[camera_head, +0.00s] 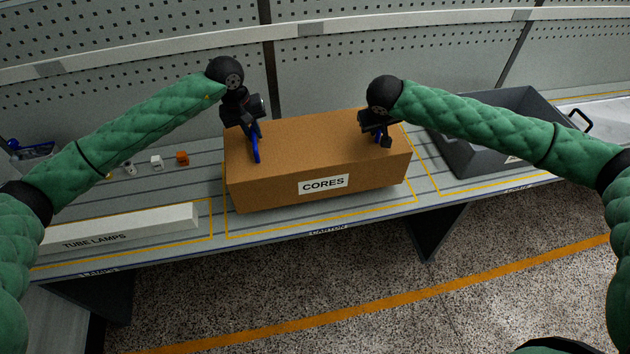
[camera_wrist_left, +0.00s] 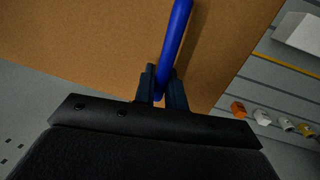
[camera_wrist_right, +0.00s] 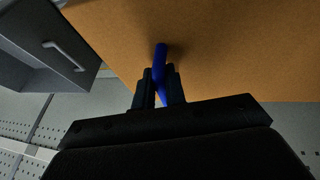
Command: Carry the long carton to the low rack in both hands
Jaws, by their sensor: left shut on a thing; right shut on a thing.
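The long brown carton (camera_head: 300,150), labelled CORES, sits at the middle of the bench inside a yellow outline marked CARTON. I cannot tell whether it touches the bench or hangs just above it. It has blue handles on its top. My left gripper (camera_head: 253,133) is shut on the left blue handle (camera_wrist_left: 175,45), which stands out in the left wrist view. My right gripper (camera_head: 380,130) is shut on the right blue handle (camera_wrist_right: 160,60), partly hidden by the fingers. I do not see the low rack for certain.
A white TUBE LAMPS box (camera_head: 120,228) lies left of the carton. Small orange and white parts (camera_head: 182,158) sit behind it. A dark grey crate (camera_head: 500,130) with handles stands to the right. A perforated panel (camera_head: 340,70) closes the back. Speckled floor (camera_head: 330,310) in front is clear.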

